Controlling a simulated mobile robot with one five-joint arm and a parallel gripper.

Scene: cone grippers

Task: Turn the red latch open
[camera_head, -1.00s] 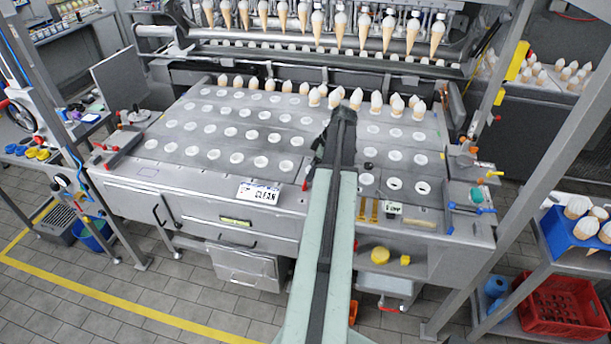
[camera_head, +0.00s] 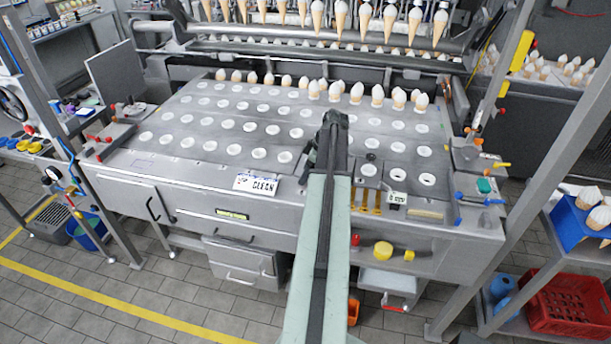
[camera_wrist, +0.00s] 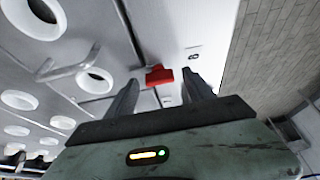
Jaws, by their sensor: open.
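A small red latch (camera_wrist: 159,76) shows in the wrist view on the pale machine surface, ahead of my gripper (camera_wrist: 162,82). My gripper is open, with one dark finger on each side of the latch as seen from the wrist. I cannot tell whether either finger touches it. In the head view my dark wrist (camera_head: 333,140) reaches over the machine's top plate, and my arm hides the fingers and that latch.
The grey top plate (camera_head: 210,152) has rows of white-rimmed holes, with several cones standing at its back. Yellow knobs (camera_head: 383,250) and a red-handled valve (camera_head: 394,307) are at the front right.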

